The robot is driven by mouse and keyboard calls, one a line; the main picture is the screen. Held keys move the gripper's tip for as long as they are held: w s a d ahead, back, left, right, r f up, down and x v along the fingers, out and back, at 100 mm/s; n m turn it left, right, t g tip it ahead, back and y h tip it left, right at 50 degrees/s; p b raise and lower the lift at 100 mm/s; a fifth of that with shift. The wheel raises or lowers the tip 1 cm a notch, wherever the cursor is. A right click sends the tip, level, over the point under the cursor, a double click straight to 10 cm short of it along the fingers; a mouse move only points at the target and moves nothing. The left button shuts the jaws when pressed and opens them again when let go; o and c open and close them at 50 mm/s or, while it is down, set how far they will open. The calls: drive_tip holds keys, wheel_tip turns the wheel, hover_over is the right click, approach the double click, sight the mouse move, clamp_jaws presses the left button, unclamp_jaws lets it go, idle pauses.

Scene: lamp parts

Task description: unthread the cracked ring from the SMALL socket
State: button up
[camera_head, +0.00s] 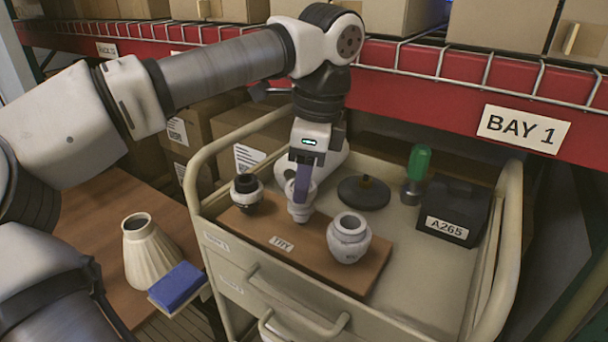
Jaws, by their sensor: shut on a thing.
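My gripper (303,180) points straight down over the middle white socket (300,212) on a brown board. Its fingers are shut on a pale ring (291,188) at the top of this socket. The ring looks seated on or just over the socket; a gap cannot be made out, and no crack shows at this size. The middle socket is narrower than the white socket (348,240) to its right, so it looks like the small one. A black-and-white socket (246,193) stands to its left. The fingers hide part of the ring.
The board (318,254) lies on a beige cart with raised rails (509,230). Behind stand a black disc (364,193), a green-handled tool (417,172) and a black box (454,208). A cream vase (152,262) and blue sponge (178,286) are at left. A red shelf beam runs behind.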

drive_tip(key=shift+r, duration=0.1)
idle(0.3)
drive_tip(key=shift+r+p, duration=1.4)
drive_tip(key=shift+r, duration=0.25)
drive_tip(key=shift+r, duration=0.1)
wheel_tip(320, 180, up, 4)
drive_tip(key=p, duration=0.3)
